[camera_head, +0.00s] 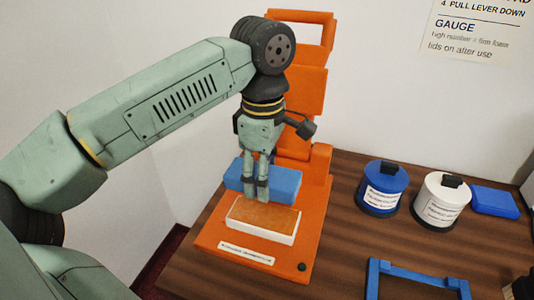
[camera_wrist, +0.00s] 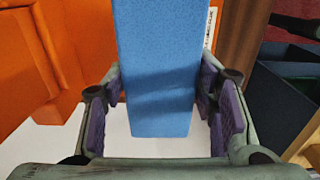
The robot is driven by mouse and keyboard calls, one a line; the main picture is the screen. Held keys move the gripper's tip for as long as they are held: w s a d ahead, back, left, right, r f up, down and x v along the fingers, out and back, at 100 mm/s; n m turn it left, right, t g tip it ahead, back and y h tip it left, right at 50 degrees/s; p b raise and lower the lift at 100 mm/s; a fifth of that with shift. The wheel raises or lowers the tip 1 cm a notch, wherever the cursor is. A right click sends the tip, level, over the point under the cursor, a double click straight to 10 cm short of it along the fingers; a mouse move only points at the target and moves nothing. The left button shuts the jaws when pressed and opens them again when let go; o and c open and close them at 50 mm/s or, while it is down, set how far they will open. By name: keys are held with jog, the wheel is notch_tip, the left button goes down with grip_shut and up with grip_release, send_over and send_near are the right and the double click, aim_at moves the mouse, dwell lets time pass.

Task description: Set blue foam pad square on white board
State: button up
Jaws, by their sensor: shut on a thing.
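The blue foam pad (camera_head: 285,183) is between the fingers of my gripper (camera_head: 257,192), which is shut on it. In the wrist view the pad (camera_wrist: 158,65) runs from the top edge down between the two purple-lined fingers (camera_wrist: 160,108). In the head view it appears behind the fingertips, close to a white-sided block (camera_head: 262,236) with an orange-brown top on the orange base. That block may be the white board. Whether the pad touches anything below cannot be told. A white surface (camera_wrist: 116,145) shows behind the pad in the wrist view; I cannot tell what it is.
The orange press (camera_head: 305,100) rises behind my gripper, its base (camera_head: 292,265) on the brown table (camera_head: 350,220). To the right stand a blue canister (camera_head: 384,186), a white canister (camera_head: 440,200) and another blue pad (camera_head: 494,201). A blue frame (camera_head: 420,275) lies in front.

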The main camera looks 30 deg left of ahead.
jog(key=shift+a, duration=0.1)
jog(key=shift+f+b, duration=0.5)
jog(key=b, duration=0.3)
send_over(264, 215)
notch_tip(264, 215, down, 5)
jog(key=shift+f+b, duration=0.8)
jog(key=shift+f+b, duration=0.65)
jog(key=shift+b, duration=0.2)
dwell(1.0)
jog(key=o, duration=1)
jog(key=shift+r, duration=0.1)
